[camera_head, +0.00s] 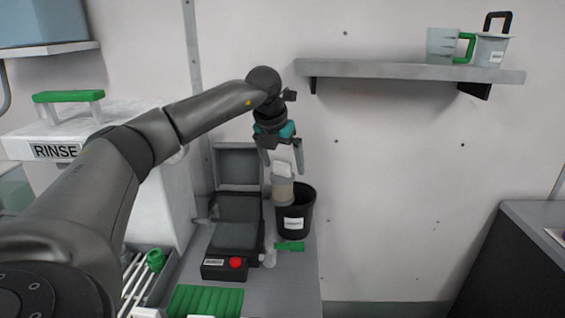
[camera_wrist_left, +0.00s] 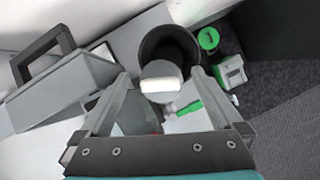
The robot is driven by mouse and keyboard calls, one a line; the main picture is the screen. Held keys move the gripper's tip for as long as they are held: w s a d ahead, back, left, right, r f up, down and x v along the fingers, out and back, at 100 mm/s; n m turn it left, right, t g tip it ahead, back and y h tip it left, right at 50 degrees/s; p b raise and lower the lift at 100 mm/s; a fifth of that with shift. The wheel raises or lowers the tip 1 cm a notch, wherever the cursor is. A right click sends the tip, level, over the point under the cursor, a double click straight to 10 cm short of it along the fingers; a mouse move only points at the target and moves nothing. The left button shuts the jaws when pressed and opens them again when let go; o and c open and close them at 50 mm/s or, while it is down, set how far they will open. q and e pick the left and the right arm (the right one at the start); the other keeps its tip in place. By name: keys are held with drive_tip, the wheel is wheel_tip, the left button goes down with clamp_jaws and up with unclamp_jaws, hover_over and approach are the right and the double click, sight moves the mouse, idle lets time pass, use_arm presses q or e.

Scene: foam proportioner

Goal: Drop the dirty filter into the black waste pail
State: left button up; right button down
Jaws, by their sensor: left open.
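The dirty filter (camera_head: 283,190) has a tan-brown body and a pale grey cap with a white grip on top. It is upright, just below the fingertips of my left gripper (camera_head: 283,160). That gripper is open and points down, with a finger on each side above the filter's top. The black waste pail (camera_head: 297,222), with a white label, stands on the counter. The filter overlaps the pail's left rim in the head view. In the left wrist view the filter (camera_wrist_left: 161,82) overlaps the near rim of the pail (camera_wrist_left: 150,46). Whether it touches the pail cannot be told.
A dark grey open-lidded unit (camera_head: 237,235) with a red button (camera_head: 235,263) stands left of the pail. A green-handled tool (camera_head: 288,247) lies in front of it. The RINSE box (camera_head: 75,150) is at left. A wall shelf (camera_head: 410,71) holds jugs at upper right.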

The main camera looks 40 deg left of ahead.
sight(278, 179)
use_arm(q)
drive_tip(key=p+v, duration=0.2)
drive_tip(key=v, duration=1.1)
drive_tip(key=shift+w, duration=0.3)
drive_tip(key=shift+a, duration=0.1)
